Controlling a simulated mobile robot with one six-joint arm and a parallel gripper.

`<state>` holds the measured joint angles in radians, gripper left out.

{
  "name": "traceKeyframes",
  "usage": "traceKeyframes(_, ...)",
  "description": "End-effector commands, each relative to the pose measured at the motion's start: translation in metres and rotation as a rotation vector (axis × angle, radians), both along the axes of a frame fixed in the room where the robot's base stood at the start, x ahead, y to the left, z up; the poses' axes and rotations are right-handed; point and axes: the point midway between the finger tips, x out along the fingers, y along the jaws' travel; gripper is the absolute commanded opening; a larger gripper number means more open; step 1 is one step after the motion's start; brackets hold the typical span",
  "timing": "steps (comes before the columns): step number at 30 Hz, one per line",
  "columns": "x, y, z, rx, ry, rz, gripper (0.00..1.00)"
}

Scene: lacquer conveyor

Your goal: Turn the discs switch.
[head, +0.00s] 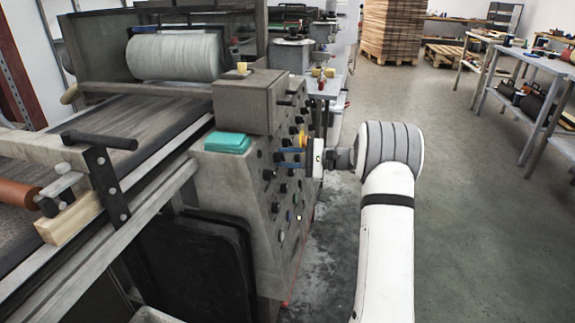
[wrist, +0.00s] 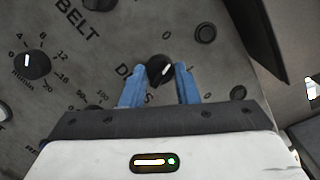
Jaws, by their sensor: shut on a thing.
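The discs switch (wrist: 160,69) is a round black knob with a white pointer mark on the grey control panel. In the wrist view its pointer tilts up and to the right, and the lettering beside it is partly covered by my left finger. My gripper (wrist: 161,80) has its two blue fingers on either side of the knob, shut on it. In the head view my gripper (head: 291,158) is at the panel's right-hand face, with the blue fingers pointing left. The knob between them cannot be made out there.
Other knobs and buttons crowd the panel close by, including a dial (wrist: 32,65) with numbers and a round black button (wrist: 206,33). A teal cloth (head: 228,142) lies on the machine's ledge. The floor to the right is clear.

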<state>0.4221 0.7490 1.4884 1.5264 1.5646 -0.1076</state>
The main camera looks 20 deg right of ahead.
Motion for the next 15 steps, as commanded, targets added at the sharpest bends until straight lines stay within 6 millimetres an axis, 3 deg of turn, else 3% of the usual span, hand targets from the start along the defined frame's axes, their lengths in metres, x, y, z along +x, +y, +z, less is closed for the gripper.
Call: traceKeyframes(15, 0.0006, -0.0004, 0.0002, -0.092, -0.161, 0.034, 0.05)
